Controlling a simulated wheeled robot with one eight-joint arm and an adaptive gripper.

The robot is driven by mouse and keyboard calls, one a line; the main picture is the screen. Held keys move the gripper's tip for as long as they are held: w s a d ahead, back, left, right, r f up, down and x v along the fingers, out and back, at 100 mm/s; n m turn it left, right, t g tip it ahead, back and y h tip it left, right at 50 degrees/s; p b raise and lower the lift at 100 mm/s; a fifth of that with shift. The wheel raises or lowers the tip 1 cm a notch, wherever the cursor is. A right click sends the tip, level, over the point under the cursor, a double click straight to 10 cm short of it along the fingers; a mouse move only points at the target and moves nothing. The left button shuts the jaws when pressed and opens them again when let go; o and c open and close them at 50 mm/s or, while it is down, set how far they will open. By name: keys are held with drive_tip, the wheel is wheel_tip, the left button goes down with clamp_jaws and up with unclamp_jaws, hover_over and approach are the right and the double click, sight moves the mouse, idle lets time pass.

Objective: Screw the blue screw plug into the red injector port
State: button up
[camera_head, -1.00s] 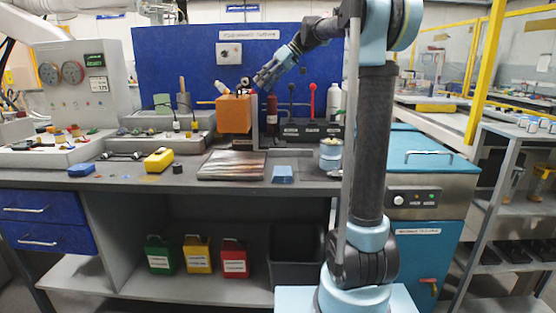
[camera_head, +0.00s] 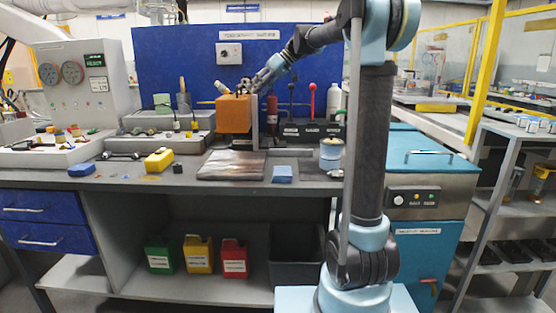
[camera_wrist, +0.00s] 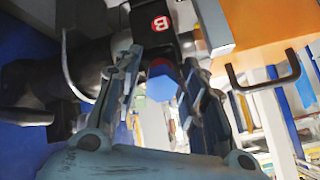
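In the wrist view, my gripper (camera_wrist: 161,66) has its two fingers apart, one on each side of the blue screw plug (camera_wrist: 162,87). A gap shows at the plug's left, and the right finger is very close to it. A red part (camera_wrist: 159,68), seemingly the injector port, shows directly behind the plug; how far the plug is seated cannot be told. In the head view, my gripper (camera_head: 256,84) is above the bench, just right of the top of the orange box (camera_head: 233,114). The plug and port are too small to make out there.
A black block with a red label (camera_wrist: 160,23) is just beyond the fingertips. A black handle (camera_wrist: 263,76) is on the orange box at the right. On the bench are a metal plate (camera_head: 232,166), a yellow block (camera_head: 158,160) and a red bottle (camera_head: 272,108).

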drive_tip(key=shift+d+r, duration=0.15)
drive_tip(key=shift+d+r, duration=0.5)
idle(0.5)
drive_tip(key=n, duration=0.5)
drive_tip(key=shift+s+n, duration=0.1)
drive_tip(key=shift+n, duration=0.2)
drive_tip(key=n, duration=0.5)
drive_tip(key=shift+n, duration=0.8)
